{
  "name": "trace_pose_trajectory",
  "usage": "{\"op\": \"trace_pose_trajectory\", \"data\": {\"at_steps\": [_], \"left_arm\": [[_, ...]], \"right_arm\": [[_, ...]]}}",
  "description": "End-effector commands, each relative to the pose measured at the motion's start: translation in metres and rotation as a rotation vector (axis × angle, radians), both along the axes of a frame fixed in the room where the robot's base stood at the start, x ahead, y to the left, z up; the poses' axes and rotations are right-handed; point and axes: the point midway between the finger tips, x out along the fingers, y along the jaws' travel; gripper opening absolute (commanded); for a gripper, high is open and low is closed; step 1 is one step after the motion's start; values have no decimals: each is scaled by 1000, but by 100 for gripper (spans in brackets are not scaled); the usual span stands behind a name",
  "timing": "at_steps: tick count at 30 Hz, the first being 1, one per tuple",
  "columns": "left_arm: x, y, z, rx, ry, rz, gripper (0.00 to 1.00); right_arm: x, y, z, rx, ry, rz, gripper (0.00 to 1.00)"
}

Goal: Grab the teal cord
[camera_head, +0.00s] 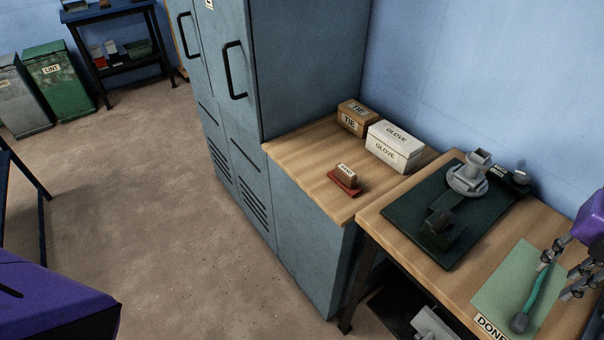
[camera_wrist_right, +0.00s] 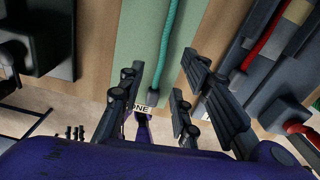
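The teal cord (camera_head: 536,288) lies on a pale green mat (camera_head: 508,281) marked DONE at the front right of the bench, with grey ends. In the right wrist view the cord (camera_wrist_right: 168,42) runs down the picture, and its near grey end (camera_wrist_right: 153,97) shows between my fingers' outlines. My right gripper (camera_head: 573,272) is beside the cord at the right edge of the head view. In the wrist view its fingers (camera_wrist_right: 158,88) are apart, with nothing seen clamped between them. My left gripper is not in view.
A dark press (camera_head: 465,205) stands behind the mat on the bench. A red cord (camera_wrist_right: 262,42) lies right of the mat in the wrist view. GLOVE (camera_head: 395,146) and TIE (camera_head: 355,117) boxes stand on the cabinet top.

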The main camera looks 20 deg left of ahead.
Motion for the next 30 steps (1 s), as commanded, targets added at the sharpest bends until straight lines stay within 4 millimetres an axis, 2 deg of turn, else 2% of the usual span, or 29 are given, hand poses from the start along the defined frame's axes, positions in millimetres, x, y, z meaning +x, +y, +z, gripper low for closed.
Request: {"op": "trace_pose_trajectory", "data": {"at_steps": [11,18,25,30], "left_arm": [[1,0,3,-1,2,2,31],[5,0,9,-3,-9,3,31],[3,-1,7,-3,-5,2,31],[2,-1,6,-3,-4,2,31]], "right_arm": [[-5,0,-36,-6,2,-2,31],[-8,1,-70,-4,-1,-2,31],[-8,1,-73,-5,-1,-1,31],[-8,1,-73,-4,-1,-1,10]]}}
